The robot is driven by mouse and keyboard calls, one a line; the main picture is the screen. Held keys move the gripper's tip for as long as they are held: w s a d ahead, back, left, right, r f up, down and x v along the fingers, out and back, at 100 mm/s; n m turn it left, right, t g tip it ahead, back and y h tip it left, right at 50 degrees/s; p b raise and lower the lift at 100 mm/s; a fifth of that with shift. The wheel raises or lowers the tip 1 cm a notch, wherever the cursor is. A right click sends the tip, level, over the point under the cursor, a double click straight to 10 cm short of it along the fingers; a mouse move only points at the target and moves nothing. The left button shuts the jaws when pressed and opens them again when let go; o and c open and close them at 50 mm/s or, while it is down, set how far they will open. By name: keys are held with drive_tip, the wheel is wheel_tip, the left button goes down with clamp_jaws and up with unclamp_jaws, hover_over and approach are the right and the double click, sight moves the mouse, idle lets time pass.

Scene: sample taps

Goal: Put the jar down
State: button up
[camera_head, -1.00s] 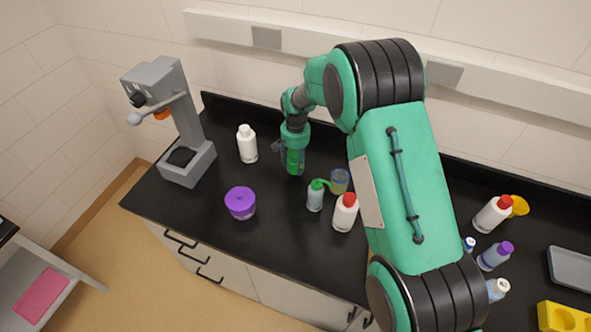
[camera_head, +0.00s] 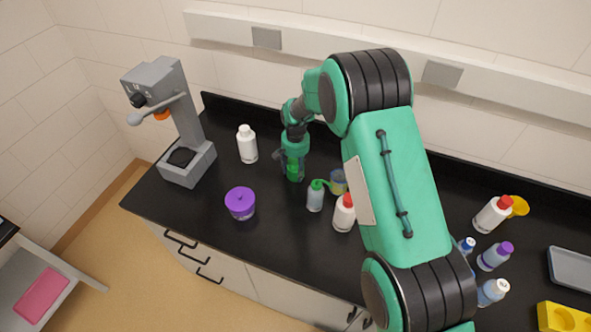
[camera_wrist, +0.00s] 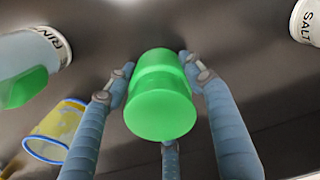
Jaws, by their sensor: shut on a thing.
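The jar is bright green, seen lid end toward the camera in the wrist view (camera_wrist: 162,100). My gripper (camera_wrist: 162,85) is shut on it, with a finger along each side and a third finger below it in the picture. In the head view my gripper (camera_head: 293,160) holds the green jar (camera_head: 294,173) over the black counter (camera_head: 275,235), between a white bottle and a green-capped bottle. The fingers partly hide the jar there. I cannot tell whether its base touches the counter.
A white bottle marked SALT (camera_wrist: 309,22) stands clear of the jar. A green-capped rinse bottle (camera_head: 315,197), a beaker (camera_head: 338,182) and a red-capped bottle (camera_head: 344,213) stand close by at the right. A purple-lidded pot (camera_head: 240,203) is front left, and a grey press (camera_head: 187,125) is further left.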

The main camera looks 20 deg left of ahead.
drive_tip(key=shift+f, duration=0.1)
drive_tip(key=o, duration=1.2)
drive_tip(key=shift+c, duration=0.2)
wheel_tip(320, 180, up, 12)
drive_tip(key=shift+r, duration=0.1)
idle(0.5)
